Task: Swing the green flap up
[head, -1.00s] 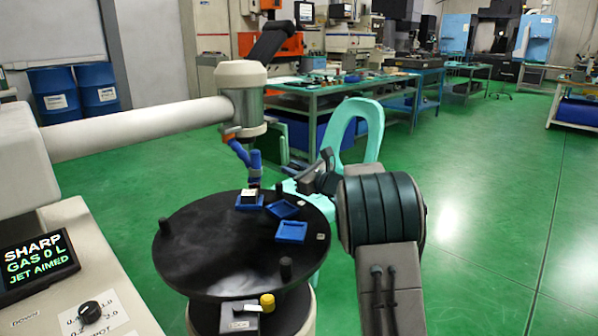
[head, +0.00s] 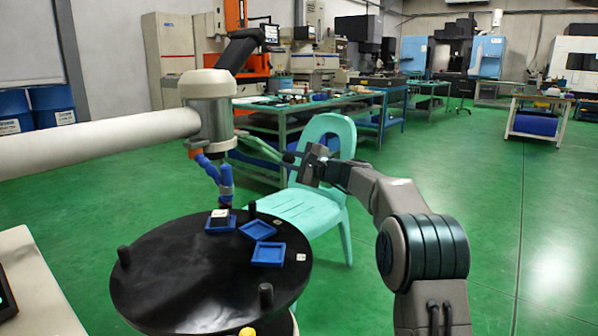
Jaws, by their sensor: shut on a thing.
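The green flap (head: 262,150) shows in the head view as a thin slanting green panel, seen nearly edge-on. It sticks out to the right from the grey cylinder head (head: 210,120) above the round black table, sloping down to the right. My gripper (head: 294,160) is at its outer end and is shut there, with a small dark knob between its fingers. The fingertips are small in the picture, so the exact grip is hard to see. My forearm reaches in from the lower right.
The round black table (head: 190,280) below carries blue trays (head: 268,253), a blue holder with a white block (head: 220,217) and several black pegs. A turquoise chair (head: 315,208) stands behind my gripper. The green floor at right is open.

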